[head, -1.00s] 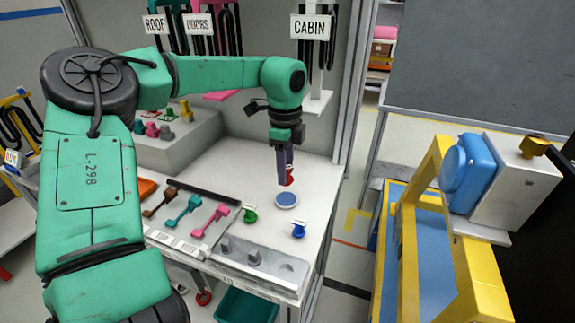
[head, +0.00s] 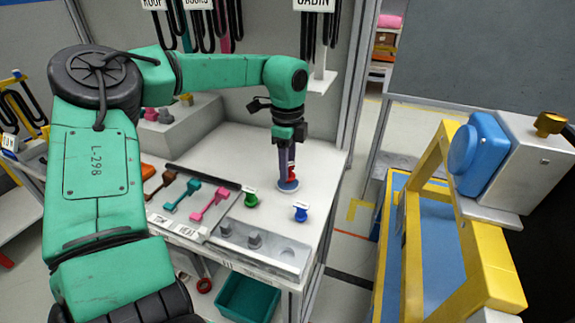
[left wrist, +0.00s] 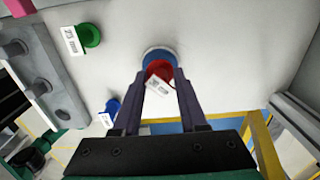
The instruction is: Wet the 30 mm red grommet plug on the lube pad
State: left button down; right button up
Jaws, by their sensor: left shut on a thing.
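The red grommet plug (head: 291,174) is between the fingers of my left gripper (head: 286,178), which is shut on it. In the left wrist view the red plug (left wrist: 159,72) shows between the two dark fingers, with a white label on it. The lube pad (head: 289,186) is a round blue disc with a pale rim on the bench. The plug is over the pad and covers part of it; in the left wrist view the pad (left wrist: 158,54) shows just behind the plug. I cannot tell whether they touch. My right gripper is not in view.
A green plug (head: 251,200) and a blue plug (head: 300,213) stand near the pad. Bench surface behind the pad is clear. A yellow frame (head: 455,230) stands to the right.

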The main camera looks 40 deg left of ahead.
pick_arm(q)
jog(key=shift+f+b, duration=0.5)
dwell(1.2)
notch_tip(320, 180, up, 7)
jog(key=p, duration=0.5)
jog(key=shift+r, duration=0.15)
dwell(0.3)
dwell(0.5)
